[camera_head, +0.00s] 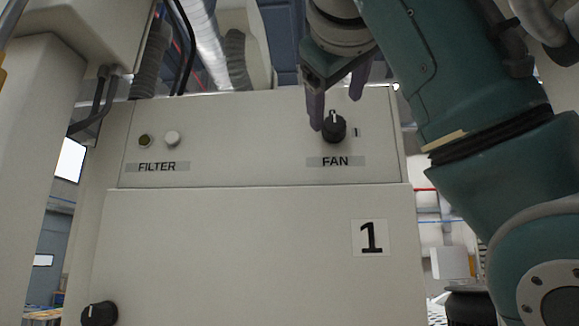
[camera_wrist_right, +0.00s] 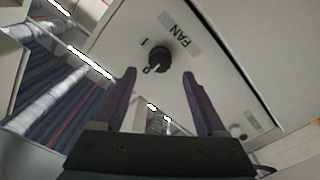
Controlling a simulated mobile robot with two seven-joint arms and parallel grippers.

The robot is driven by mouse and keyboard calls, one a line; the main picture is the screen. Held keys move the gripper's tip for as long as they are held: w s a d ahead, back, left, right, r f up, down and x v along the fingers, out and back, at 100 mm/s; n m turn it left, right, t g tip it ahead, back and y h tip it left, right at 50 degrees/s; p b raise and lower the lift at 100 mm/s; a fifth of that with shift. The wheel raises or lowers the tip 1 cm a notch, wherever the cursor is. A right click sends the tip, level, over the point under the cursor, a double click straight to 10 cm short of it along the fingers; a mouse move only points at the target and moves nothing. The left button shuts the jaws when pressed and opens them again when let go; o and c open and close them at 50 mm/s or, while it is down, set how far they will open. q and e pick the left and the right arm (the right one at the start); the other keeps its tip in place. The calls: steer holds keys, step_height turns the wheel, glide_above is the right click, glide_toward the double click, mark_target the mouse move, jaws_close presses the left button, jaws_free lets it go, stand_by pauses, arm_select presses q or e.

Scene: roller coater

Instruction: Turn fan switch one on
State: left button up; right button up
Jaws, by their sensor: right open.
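The fan switch is a round black knob (camera_head: 334,130) above the FAN label on the white panel. Its white pointer line points up, and a "1" mark sits to its right. The knob also shows in the right wrist view (camera_wrist_right: 159,58), ahead of and between the fingertips. My right gripper (camera_head: 335,110) is open, its purple fingers reaching down from above. One fingertip is at the knob's left side and the other is above right. In the wrist view the fingers (camera_wrist_right: 159,75) are spread wider than the knob; contact cannot be told. My left gripper is not in view.
A dark green button (camera_head: 145,141) and a pale button (camera_head: 172,138) sit above the FILTER label. A large "1" sign (camera_head: 371,238) is on the lower panel. Another black knob (camera_head: 99,313) is at bottom left. Hoses and pipes (camera_head: 203,45) run behind the panel top.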

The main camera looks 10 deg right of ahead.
mark_target(334, 123)
steer(key=p+x, duration=0.1)
steer(key=x, duration=0.3)
steer(key=shift+w+d+r+p, duration=0.15)
steer(key=shift+w+p, duration=0.15)
steer(key=shift+p, duration=0.05)
steer(key=shift+w+d, duration=0.15)
steer(key=shift+w, duration=0.45)
jaws_close()
